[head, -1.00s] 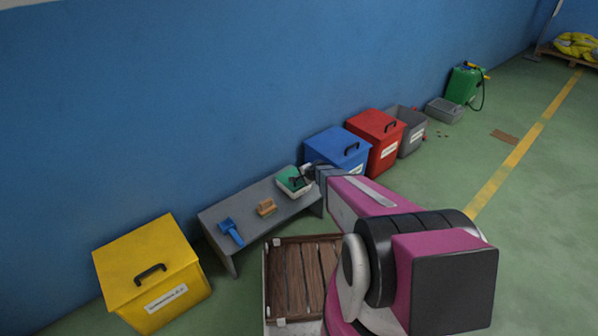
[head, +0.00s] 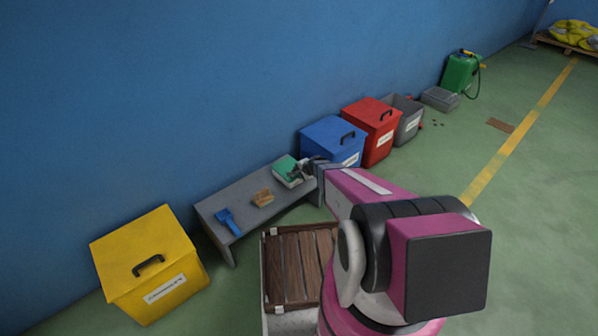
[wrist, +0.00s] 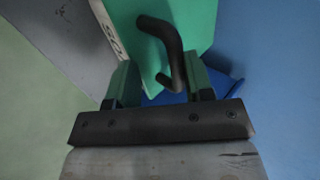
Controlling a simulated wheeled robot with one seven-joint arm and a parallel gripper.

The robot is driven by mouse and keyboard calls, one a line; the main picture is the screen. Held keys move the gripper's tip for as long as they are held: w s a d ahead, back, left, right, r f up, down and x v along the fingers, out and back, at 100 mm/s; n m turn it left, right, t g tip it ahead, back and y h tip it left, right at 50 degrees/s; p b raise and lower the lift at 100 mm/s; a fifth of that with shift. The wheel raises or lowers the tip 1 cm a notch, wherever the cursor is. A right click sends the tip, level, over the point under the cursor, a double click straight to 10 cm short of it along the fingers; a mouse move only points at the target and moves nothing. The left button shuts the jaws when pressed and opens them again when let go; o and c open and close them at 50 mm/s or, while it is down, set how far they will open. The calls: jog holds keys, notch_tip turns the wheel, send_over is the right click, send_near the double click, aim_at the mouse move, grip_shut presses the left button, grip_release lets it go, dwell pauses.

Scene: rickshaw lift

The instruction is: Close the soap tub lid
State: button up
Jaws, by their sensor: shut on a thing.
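The soap tub (head: 291,183) is a small pale box with a green lid (head: 284,167), at the right end of the grey bench in the head view. The green lid also fills the upper middle of the wrist view (wrist: 195,25), beside a pale strip with dark lettering. A bent black handle (wrist: 160,32) stands out from the lid and reaches between my fingers. My gripper (wrist: 164,84) is shut on this handle. In the head view my gripper (head: 306,168) is at the tub's right side and partly covers it. I cannot tell whether the lid is fully down.
A tan brush (head: 262,197) and a blue brush (head: 228,222) lie on the bench (head: 242,198). Blue (head: 330,138), red (head: 368,122) and grey (head: 408,112) bins stand beyond it. A yellow bin (head: 150,255) is at left. A slatted wooden crate (head: 290,262) stands in front.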

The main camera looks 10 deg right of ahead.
jog(key=shift+f, duration=0.35)
jog(key=shift+c, duration=0.2)
jog(key=v, duration=1.1)
jog(key=shift+r, duration=0.35)
jog(key=shift+w+a, duration=0.1)
jog(key=s+d+r+n+g+h, duration=0.1)
jog(key=s+r+n+g+h, duration=0.4)
jog(key=s+r+n, duration=0.6)
jog(key=s+r+g, duration=0.2)
jog(key=s+r, duration=0.5)
jog(key=s, duration=0.2)
jog(key=shift+d, duration=0.25)
jog(key=shift+s, duration=0.1)
